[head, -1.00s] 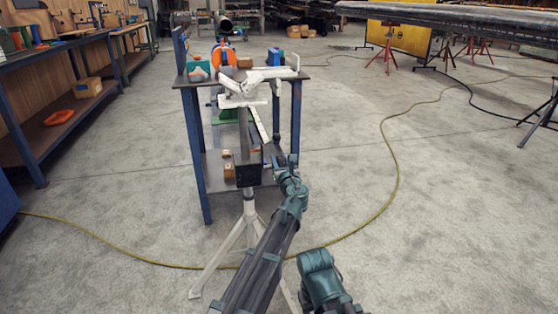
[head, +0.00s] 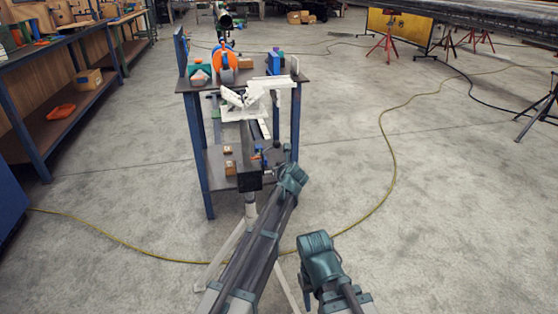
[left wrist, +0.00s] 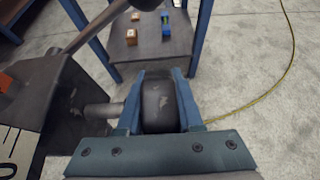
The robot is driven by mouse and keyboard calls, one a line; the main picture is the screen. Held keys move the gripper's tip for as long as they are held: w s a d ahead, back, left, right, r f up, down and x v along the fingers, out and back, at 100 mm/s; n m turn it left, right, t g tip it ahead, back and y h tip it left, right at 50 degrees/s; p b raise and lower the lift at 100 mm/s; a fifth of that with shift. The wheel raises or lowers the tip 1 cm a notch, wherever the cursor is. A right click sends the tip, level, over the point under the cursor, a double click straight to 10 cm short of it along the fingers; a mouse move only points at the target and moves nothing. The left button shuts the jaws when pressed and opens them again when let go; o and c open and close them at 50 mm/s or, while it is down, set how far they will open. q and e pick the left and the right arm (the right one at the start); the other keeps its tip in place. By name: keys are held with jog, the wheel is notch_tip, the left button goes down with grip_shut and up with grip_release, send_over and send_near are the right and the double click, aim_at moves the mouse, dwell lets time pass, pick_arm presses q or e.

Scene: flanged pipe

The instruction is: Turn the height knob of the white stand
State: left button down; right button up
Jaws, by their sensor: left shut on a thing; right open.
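The white stand (head: 240,113) is in the middle of the head view, before the blue-legged table, with a white V-shaped head. Its dark clamp box (left wrist: 32,95) fills the left of the left wrist view. The black height knob (left wrist: 158,104) joins this box by a short grey shaft (left wrist: 100,110). My left gripper (left wrist: 159,76) is shut on the knob, one blue finger on each side. In the head view this gripper is small and partly lost against the stand. My right gripper (head: 308,297) is low in the head view, apart from the stand, open and empty.
The table (head: 207,86) carries an orange disc (head: 224,58) and several small things. Its lower shelf (left wrist: 178,55) holds small blocks, close beyond my left gripper. A yellow hose (head: 393,170) curves over the floor.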

pick_arm(q)
jog(key=shift+f+g+p, duration=0.1)
jog(key=shift+g+p, duration=0.5)
jog(key=shift+p, duration=0.05)
jog(key=c, duration=0.6)
grip_release()
jog(key=shift+o, duration=0.2)
jog(key=p+v, duration=0.8)
jog(key=v, duration=0.5)
jog(key=shift+s+r, duration=0.25)
jog(key=shift+s, duration=0.15)
jog(key=shift+a, duration=0.1)
